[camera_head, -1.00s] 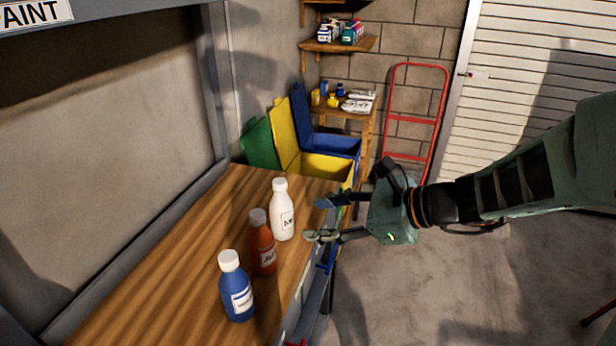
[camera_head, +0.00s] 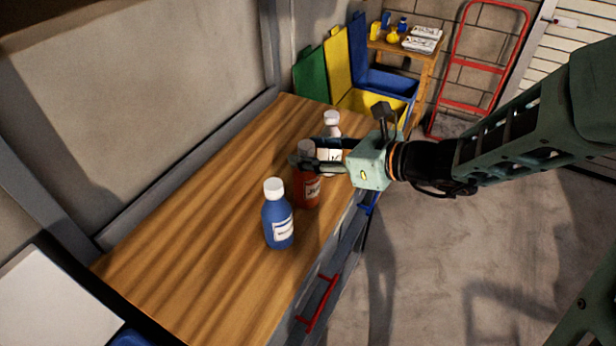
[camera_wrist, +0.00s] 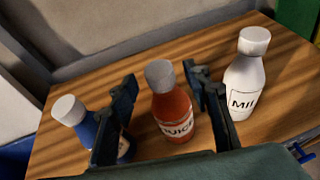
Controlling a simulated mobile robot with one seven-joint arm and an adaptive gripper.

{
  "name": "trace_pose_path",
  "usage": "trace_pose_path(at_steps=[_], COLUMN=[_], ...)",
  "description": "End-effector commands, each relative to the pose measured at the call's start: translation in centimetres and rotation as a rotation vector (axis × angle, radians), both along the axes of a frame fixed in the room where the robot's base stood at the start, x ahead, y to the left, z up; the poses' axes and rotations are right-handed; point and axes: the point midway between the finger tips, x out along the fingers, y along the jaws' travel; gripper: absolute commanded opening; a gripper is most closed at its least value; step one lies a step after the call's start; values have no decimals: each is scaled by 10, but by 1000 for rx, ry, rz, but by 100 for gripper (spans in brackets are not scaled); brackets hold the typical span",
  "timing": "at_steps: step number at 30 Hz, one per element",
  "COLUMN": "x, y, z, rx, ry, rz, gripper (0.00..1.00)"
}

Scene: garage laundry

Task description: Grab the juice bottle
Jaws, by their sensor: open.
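The juice bottle (camera_head: 306,190) is red with a pale cap and stands upright on the wooden bench top, between two other bottles. In the wrist view the juice bottle (camera_wrist: 174,112) shows its "JUICE" label and stands between the two open fingers. My gripper (camera_head: 305,152) is open and empty, reaching in from the right at the height of the bottle's upper part. The gripper (camera_wrist: 160,95) also shows in the wrist view, one finger on each side of the bottle. Whether either finger touches it I cannot tell.
A blue bottle (camera_head: 278,220) stands close on the near side, partly behind a finger in the wrist view. A white milk bottle (camera_head: 332,125) stands on the far side. The bench top (camera_head: 190,230) is clear to the left. Coloured bins (camera_head: 385,85) stand beyond the bench.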

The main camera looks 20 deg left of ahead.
Motion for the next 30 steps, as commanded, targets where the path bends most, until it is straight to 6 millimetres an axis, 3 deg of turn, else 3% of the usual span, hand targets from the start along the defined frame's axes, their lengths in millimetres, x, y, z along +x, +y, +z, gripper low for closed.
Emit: trace_pose_path(at_steps=[4,12,24,30], x=[4,5,5,5], y=[14,15,15,15], z=[-7,-7,-7,-7], rx=[-1,-1,-1,-1], ry=[1,-1,-1,-1], rz=[1,-1,-1,-1], gripper=[44,43,0,0])
